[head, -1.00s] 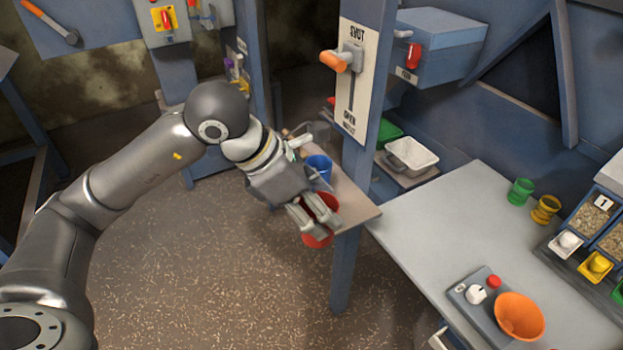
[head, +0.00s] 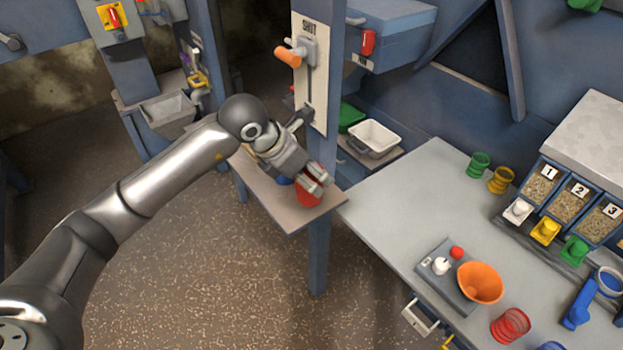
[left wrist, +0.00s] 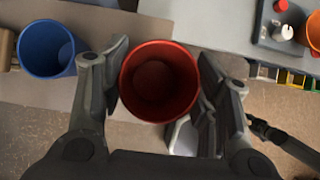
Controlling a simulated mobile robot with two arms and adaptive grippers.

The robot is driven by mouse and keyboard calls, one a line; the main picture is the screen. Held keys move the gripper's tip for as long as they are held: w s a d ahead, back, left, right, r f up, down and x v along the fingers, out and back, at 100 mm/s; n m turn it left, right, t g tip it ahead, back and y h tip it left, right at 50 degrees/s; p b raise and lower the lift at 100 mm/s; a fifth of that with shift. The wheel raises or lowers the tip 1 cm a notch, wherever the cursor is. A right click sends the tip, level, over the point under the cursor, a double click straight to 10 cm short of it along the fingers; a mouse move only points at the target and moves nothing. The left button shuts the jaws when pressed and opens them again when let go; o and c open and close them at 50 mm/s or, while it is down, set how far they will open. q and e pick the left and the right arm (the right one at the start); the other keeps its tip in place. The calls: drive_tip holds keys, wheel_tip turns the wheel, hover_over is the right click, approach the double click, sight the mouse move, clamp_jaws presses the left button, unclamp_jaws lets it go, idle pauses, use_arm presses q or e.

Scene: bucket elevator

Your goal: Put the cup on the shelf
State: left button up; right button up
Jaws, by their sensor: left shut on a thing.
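My left gripper (head: 318,180) is shut on a red cup (head: 308,196). In the left wrist view the open-topped red cup (left wrist: 160,82) sits upright between the two fingers (left wrist: 160,95). In the head view the cup overlaps the right end of a narrow brown shelf (head: 262,187) beside a blue post. I cannot tell whether its base touches the shelf. A blue cup (left wrist: 47,48) stands left of the red one in the wrist view; in the head view it is mostly hidden behind my gripper. My right gripper is not in view.
The blue post (head: 319,235) with an orange-handled lever (head: 288,56) rises close to the gripper. A grey table (head: 390,205) to the right holds an orange funnel (head: 480,283), green and yellow holders and numbered bins. A white tray (head: 373,137) stands behind the post.

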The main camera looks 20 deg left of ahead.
use_arm(q)
drive_tip(key=shift+w+f, duration=0.6)
drive_tip(key=shift+f, duration=0.05)
drive_tip(key=f, duration=0.1)
drive_tip(key=f+p, duration=0.1)
drive_tip(key=f, duration=0.1)
drive_tip(key=shift+w, duration=0.25)
drive_tip(key=shift+f+p, duration=0.3)
drive_tip(key=shift+p, duration=0.05)
drive_tip(key=shift+f, duration=0.1)
drive_tip(key=shift+f, duration=0.1)
drive_tip(key=o, duration=1)
drive_tip(key=shift+c, duration=0.2)
